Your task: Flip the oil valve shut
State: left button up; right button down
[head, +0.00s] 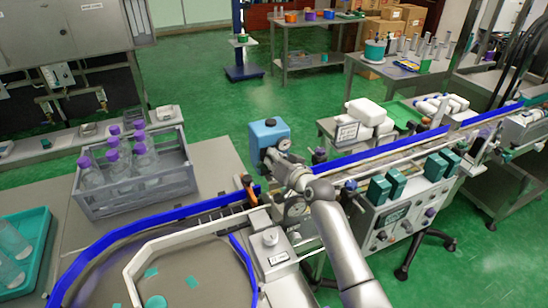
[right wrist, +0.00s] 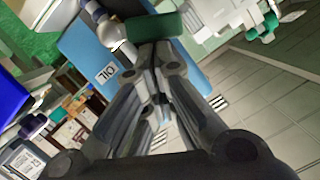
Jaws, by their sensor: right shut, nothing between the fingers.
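The blue oil box (head: 268,133) stands beside the conveyor in the head view, with a dark cap on top. In the right wrist view the box (right wrist: 84,48) fills the upper middle and carries a white OIL label. A dark green block-like part (right wrist: 155,25), perhaps the valve handle, lies just beyond my right fingertips; a metal fitting is left of it. My right gripper (right wrist: 155,50) is shut and empty, its fingertips close to the green part. Whether they touch it I cannot tell. In the head view my right gripper (head: 271,157) is at the box's lower front. My left gripper is not in view.
A grey crate (head: 130,192) of purple-capped bottles and a teal tray (head: 38,262) stand on the left table. A conveyor with blue rails (head: 385,150) runs to the right. Teal boxes (head: 396,181) sit on the cabinet by it. Green floor lies open behind.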

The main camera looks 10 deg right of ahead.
aim_at(261, 162)
jog(key=shift+s+a+f+n+h+p, duration=0.1)
jog(key=shift+a+n+h+p, duration=0.2)
jog(key=shift+n+p, duration=0.2)
jog(key=shift+s+a+f+n+h+p, duration=0.15)
jog(key=shift+a+n+h+p, duration=0.15)
jog(key=shift+a+n+p, duration=0.35)
jog(key=shift+a+f+n, duration=0.1)
jog(key=shift+f+n, duration=0.1)
jog(key=shift+n, duration=0.45)
jog(key=shift+a+f+p, duration=0.15)
jog(key=shift+p, duration=0.2)
jog(key=shift+a+f, duration=0.1)
jog(key=shift+f, duration=0.05)
jog(key=shift+s, duration=0.1)
